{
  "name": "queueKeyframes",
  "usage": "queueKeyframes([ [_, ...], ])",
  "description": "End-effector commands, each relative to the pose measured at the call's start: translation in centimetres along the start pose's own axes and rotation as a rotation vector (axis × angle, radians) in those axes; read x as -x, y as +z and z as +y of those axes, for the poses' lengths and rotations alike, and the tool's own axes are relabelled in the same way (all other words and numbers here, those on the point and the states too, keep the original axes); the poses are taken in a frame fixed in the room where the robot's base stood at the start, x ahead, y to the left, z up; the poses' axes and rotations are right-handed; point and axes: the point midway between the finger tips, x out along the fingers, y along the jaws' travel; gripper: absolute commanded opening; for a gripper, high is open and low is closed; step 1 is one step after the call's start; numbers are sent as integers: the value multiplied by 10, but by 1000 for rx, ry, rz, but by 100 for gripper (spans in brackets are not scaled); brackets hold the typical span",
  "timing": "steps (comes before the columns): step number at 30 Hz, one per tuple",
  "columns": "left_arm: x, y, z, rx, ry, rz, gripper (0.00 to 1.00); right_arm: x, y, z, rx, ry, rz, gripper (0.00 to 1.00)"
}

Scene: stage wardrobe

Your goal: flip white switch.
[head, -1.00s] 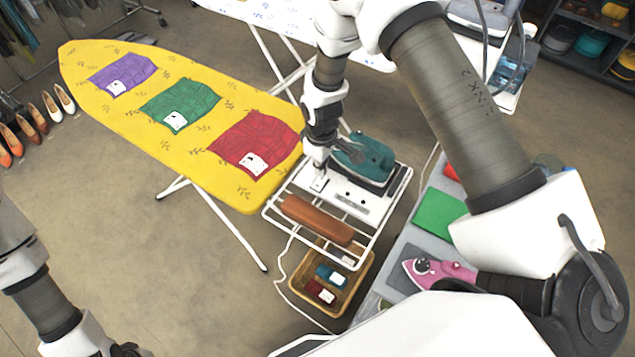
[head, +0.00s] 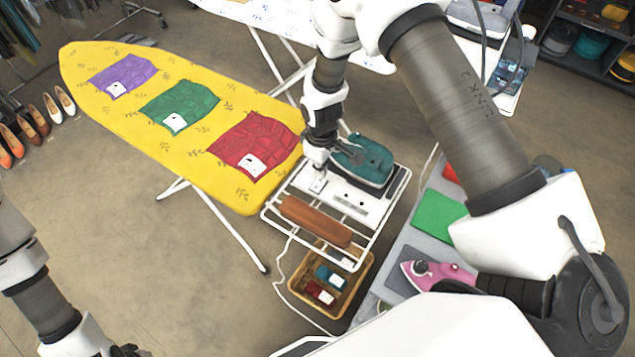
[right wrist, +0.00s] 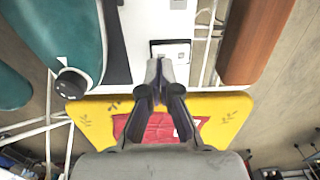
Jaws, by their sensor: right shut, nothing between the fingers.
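The white switch (head: 318,184) sits on the white plate of the iron's wire-framed rest, at the end near the yellow ironing board.
The yellow board (head: 240,192) carries purple, green and red cloths. A basket (head: 347,299) stands below; a pink iron (head: 433,275) rests on the grey surface to the right.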

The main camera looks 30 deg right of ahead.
Motion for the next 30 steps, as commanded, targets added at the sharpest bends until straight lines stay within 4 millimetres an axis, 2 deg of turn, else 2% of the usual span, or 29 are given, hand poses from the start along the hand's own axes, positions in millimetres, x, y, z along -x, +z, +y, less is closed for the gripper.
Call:
queueKeyframes([
  [30, -9, 0, 0, 0, 0, 0, 40, -14, 0, 0, 0, 0, 0, 0],
])
